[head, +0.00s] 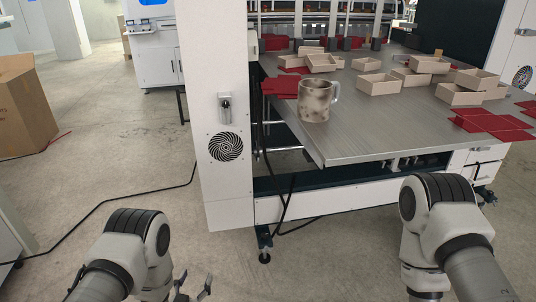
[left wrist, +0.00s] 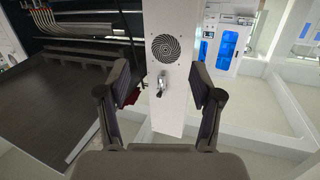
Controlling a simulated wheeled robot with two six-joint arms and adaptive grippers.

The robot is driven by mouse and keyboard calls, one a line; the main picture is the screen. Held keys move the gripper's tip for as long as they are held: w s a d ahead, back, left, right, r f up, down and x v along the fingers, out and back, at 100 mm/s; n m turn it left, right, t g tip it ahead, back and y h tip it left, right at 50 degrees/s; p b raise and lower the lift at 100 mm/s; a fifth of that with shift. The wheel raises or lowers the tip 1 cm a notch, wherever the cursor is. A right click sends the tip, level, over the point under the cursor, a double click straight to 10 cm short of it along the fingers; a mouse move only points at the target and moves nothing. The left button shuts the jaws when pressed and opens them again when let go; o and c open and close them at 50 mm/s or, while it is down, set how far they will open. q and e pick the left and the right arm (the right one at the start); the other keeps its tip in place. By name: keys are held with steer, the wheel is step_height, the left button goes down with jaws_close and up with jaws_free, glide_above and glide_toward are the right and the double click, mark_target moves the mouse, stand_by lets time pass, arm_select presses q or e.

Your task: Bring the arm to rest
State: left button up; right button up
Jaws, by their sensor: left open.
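My left gripper (head: 193,288) shows at the bottom edge of the head view, low over the floor and left of the machine. In the left wrist view my left gripper (left wrist: 160,105) has its two fingers spread wide with nothing between them. Beyond the fingers stands the white machine column (left wrist: 165,80) with a round fan grille. My left arm (head: 135,245) is bent at the lower left of the head view. My right arm (head: 440,235) is bent at the lower right, and its gripper is out of view.
The metal table (head: 350,135) holds a stained mug (head: 315,101) near its front left corner. Several open boxes (head: 378,83) and red flat blanks (head: 492,124) lie on it. A cardboard box (head: 25,105) stands far left. A black cable (head: 125,205) crosses the otherwise open floor.

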arm_select(q)
steer(key=s+a+r+g+y+p, duration=0.1)
steer(key=s+a+r+g+p, duration=0.2)
steer(key=r+p, duration=0.55)
steer(key=s+a+r+n+g+p, duration=0.2)
steer(key=s+r+g+p, duration=0.35)
steer(key=s, duration=0.35)
steer(key=s+f+g+y, duration=0.1)
steer(key=s+g, duration=0.7)
steer(key=s, duration=1)
steer(key=shift+s+f, duration=0.35)
arm_select(e)
step_height(320, 180, up, 18)
steer(key=shift+r, duration=0.25)
